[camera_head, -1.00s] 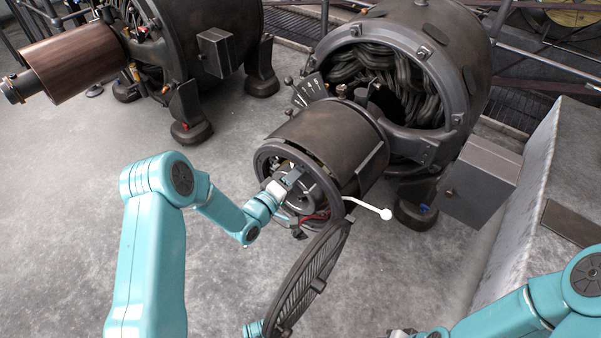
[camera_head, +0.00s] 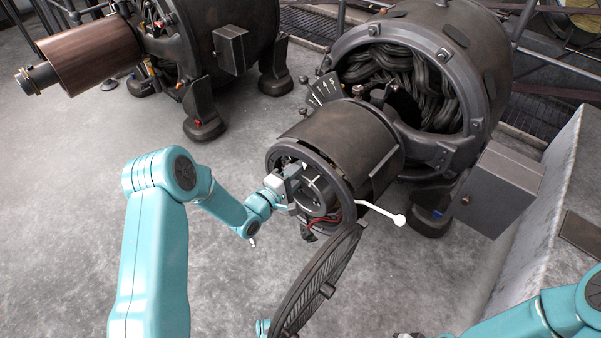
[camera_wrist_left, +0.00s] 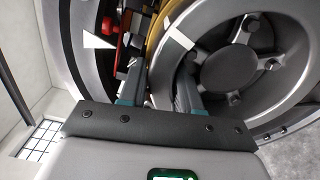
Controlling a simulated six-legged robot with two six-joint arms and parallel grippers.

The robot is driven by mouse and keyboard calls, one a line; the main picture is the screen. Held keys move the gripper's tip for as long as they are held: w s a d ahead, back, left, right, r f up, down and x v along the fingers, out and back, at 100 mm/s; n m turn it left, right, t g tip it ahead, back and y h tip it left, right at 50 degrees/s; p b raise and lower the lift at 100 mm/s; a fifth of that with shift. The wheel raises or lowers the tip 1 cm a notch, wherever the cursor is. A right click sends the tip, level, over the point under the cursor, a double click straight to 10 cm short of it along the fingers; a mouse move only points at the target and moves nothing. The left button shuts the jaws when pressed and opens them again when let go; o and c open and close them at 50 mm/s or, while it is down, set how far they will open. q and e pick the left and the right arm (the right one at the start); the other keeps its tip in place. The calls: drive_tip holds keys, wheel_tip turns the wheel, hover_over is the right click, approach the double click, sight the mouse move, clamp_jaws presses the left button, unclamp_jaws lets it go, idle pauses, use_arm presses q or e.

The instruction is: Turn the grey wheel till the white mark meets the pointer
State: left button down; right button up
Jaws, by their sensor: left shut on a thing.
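The grey wheel (camera_head: 324,190) sits inside the open round end of the dark machine; in the left wrist view the spoked grey wheel (camera_wrist_left: 228,68) fills the right side. A white mark (camera_wrist_left: 178,37) is on its rim. The white triangular pointer (camera_wrist_left: 97,41) is on the housing ring to the left, with a clear gap between it and the mark. My left gripper (camera_head: 291,185) is at the left of the wheel; in the wrist view my left gripper (camera_wrist_left: 160,80) is shut on the rim beside the mark. My right gripper (camera_head: 405,335) barely shows at the bottom edge.
An open slatted cover (camera_head: 318,282) hangs below the opening. A white ball-ended lever (camera_head: 382,212) sticks out to the right. Red wires (camera_head: 330,217) lie under the wheel. A grey box (camera_head: 500,188) stands at the right.

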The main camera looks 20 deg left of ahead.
use_arm(q)
drive_tip(key=shift+w+a+n, duration=0.15)
drive_tip(key=shift+a+n, duration=0.35)
drive_tip(key=shift+a, duration=0.05)
drive_tip(key=c, duration=0.8)
unclamp_jaws()
drive_tip(key=shift+f, duration=0.1)
drive_tip(key=shift+c, duration=0.2)
drive_tip(key=shift+d, duration=0.15)
drive_tip(key=shift+s, duration=0.45)
drive_tip(key=p+v, duration=0.4)
drive_tip(key=v, duration=1.1)
drive_tip(key=shift+s, duration=0.25)
drive_tip(key=shift+c, duration=0.4)
